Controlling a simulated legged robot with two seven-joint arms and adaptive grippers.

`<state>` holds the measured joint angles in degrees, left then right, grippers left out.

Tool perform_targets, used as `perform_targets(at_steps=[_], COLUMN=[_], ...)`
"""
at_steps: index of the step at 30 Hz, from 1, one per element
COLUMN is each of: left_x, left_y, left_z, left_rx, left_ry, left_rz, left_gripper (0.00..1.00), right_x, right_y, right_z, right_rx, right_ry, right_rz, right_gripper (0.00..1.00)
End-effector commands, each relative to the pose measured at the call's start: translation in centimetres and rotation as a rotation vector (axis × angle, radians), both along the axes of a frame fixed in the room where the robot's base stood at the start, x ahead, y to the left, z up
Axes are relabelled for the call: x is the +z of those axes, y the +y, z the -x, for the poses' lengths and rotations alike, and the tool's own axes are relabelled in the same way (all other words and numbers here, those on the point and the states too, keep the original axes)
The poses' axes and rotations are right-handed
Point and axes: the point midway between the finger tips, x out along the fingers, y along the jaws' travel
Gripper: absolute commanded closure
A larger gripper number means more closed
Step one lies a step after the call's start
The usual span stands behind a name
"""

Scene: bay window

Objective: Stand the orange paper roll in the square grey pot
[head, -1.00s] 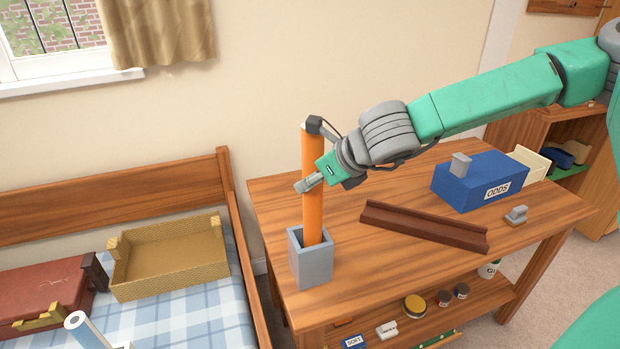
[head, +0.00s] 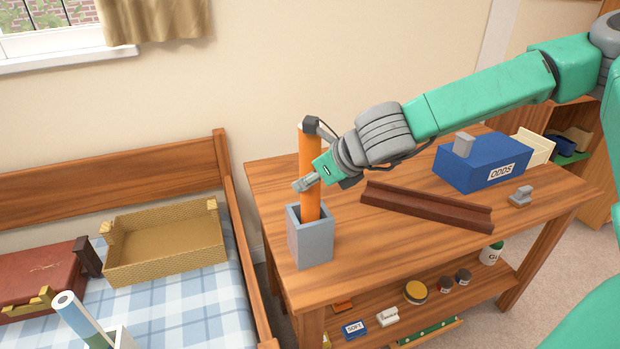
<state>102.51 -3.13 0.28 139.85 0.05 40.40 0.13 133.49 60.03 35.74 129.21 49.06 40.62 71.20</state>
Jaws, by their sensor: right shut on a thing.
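The orange paper roll (head: 309,150) stands upright, its lower end inside the square grey pot (head: 311,243). The pot stands at the left end of the wooden table (head: 345,245). Its rim and front wall hide the roll's bottom, so I cannot see whether it touches the floor of the pot. My right gripper (head: 306,182) is shut on the roll above the pot rim, reaching in from the right. My left gripper is not in view.
A brown trough-like strip (head: 425,206), a blue ODDS box (head: 480,172) and a small grey stamp-like block (head: 521,196) are on the table. Jars and small boxes fill the lower shelf. At left, a bed holds a wicker tray (head: 165,262), a red case (head: 40,275) and a blue-white tube (head: 80,318).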

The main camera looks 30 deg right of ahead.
Motion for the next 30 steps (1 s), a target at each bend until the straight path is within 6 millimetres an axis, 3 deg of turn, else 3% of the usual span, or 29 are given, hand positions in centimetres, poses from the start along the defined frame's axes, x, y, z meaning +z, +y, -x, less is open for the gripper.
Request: perform_targets(at_steps=[8, 9, 10, 22, 30], left_x=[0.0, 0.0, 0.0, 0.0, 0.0], left_y=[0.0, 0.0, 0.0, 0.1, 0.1], left_z=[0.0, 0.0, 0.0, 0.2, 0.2], left_rx=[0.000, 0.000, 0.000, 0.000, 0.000], left_ry=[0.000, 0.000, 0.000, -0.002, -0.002], left_rz=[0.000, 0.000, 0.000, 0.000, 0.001], left_gripper=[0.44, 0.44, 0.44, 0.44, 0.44], right_x=[0.0, -0.1, -0.1, 0.2, 3.0], right_y=[-0.1, -0.1, -0.2, -0.2, -0.9], right_z=[0.0, 0.0, 0.0, 0.2, 2.7], right_rx=[0.001, 0.000, 0.000, -0.001, -0.003], right_ry=[-0.001, -0.001, -0.001, 0.000, -0.005], right_rz=[-0.001, -0.002, -0.002, -0.003, -0.004], right_gripper=[0.97, 0.52, 0.42, 0.42, 0.42])
